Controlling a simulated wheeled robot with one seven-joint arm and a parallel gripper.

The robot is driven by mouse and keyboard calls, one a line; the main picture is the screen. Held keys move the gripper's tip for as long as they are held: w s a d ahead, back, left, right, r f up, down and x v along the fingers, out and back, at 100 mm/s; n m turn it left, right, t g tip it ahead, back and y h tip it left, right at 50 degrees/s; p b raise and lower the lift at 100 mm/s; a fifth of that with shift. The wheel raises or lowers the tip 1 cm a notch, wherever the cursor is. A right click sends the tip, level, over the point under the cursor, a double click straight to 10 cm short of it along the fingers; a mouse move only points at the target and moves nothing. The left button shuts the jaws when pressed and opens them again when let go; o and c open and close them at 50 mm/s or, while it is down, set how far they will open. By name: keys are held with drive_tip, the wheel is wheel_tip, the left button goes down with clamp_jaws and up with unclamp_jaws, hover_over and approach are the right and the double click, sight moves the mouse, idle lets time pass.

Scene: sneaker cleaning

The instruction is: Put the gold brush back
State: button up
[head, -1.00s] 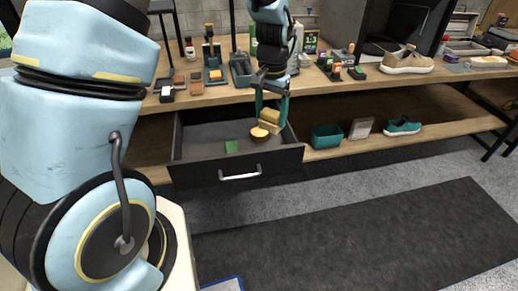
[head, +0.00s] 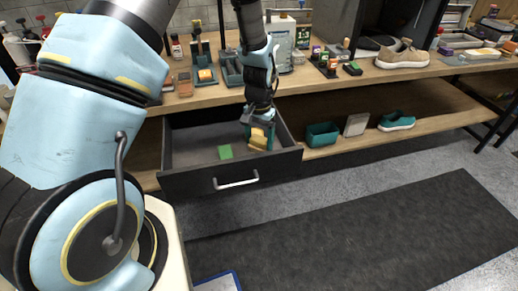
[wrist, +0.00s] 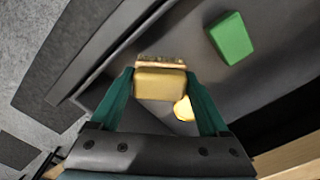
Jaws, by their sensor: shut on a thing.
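My gripper (head: 258,131) is lowered into the open drawer near its right side, shut on the gold brush (head: 258,143). In the wrist view, the gold brush (wrist: 160,84) sits between my two teal fingers, with its paler bristle side toward the top of the picture. The dark open drawer (head: 192,184) is below the bench top. It holds a green block (head: 225,152), also clear in the wrist view (wrist: 231,38). A small yellow item (wrist: 184,109) lies on the drawer floor, partly hidden by the brush. I cannot tell whether the brush touches the floor.
The bench top (head: 340,84) carries bottles, brushes in holders and a tan sneaker (head: 402,55). The shelf beside the drawer holds a teal bin (head: 322,135) and a teal shoe (head: 396,121). The drawer's left part is clear.

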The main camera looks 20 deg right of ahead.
sight(259, 150)
drive_tip(key=shift+f+p, duration=0.45)
drive_tip(key=shift+f, duration=1.6)
drive_tip(key=shift+f, duration=0.1)
drive_tip(key=o, duration=1.1)
drive_tip(key=shift+c, duration=0.2)
